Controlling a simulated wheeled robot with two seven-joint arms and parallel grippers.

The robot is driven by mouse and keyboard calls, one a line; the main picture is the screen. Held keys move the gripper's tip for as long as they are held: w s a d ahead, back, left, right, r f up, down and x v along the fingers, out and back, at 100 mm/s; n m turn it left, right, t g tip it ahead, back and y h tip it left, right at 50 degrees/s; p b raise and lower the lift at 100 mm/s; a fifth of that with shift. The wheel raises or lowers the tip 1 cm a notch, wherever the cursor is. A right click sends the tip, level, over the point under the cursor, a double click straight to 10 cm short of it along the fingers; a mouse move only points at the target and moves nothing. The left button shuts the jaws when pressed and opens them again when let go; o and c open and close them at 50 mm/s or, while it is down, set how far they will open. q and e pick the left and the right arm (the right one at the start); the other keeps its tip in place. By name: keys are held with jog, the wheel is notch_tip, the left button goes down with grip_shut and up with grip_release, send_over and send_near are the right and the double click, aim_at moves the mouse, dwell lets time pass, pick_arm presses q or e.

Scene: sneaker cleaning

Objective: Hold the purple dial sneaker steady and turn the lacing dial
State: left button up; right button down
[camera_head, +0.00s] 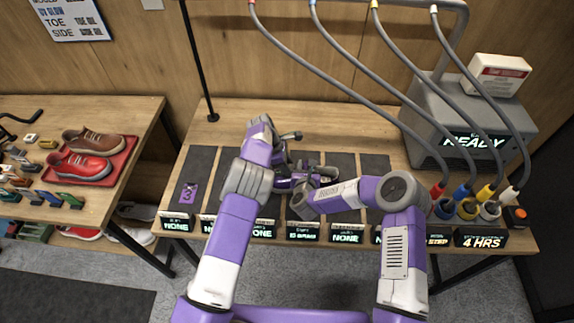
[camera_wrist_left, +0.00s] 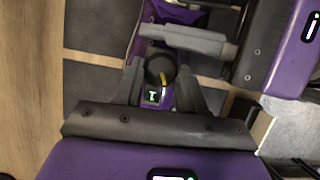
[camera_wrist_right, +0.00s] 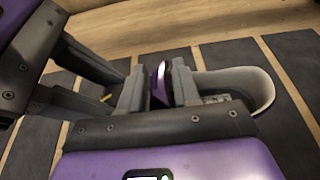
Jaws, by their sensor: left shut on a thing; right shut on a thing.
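The purple sneaker (camera_head: 285,184) lies on a dark mat strip mid-bench in the head view, largely hidden by my arms. Its pale grey collar (camera_wrist_right: 250,82) shows in the right wrist view. The black lacing dial (camera_wrist_left: 159,69) has a yellow mark, with a small green-lit display (camera_wrist_left: 152,95) beside it. My left gripper (camera_wrist_left: 161,75) has its fingers on either side of the dial and is shut on it. My right gripper (camera_wrist_right: 160,85) is shut on a purple part of the sneaker, close beside the left gripper. The exact finger contacts are partly hidden.
Black label displays (camera_head: 299,231) line the bench's front edge. A grey machine (camera_head: 470,120) with hoses and several colored cups stand at the right. A side table at the left holds a red tray (camera_head: 128,150) with shoes. The rear bench (camera_head: 340,118) is mostly clear.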

pick_arm(q)
jog(key=shift+c, duration=0.6)
jog(key=shift+s+n+t, duration=0.15)
jog(key=shift+n+t, duration=0.3)
jog(key=shift+n, duration=0.75)
jog(key=shift+s+n+t, duration=0.1)
jog(key=shift+n+t, duration=0.35)
jog(key=shift+n, duration=0.75)
jog(key=o, duration=1.1)
jog(key=shift+d, duration=0.1)
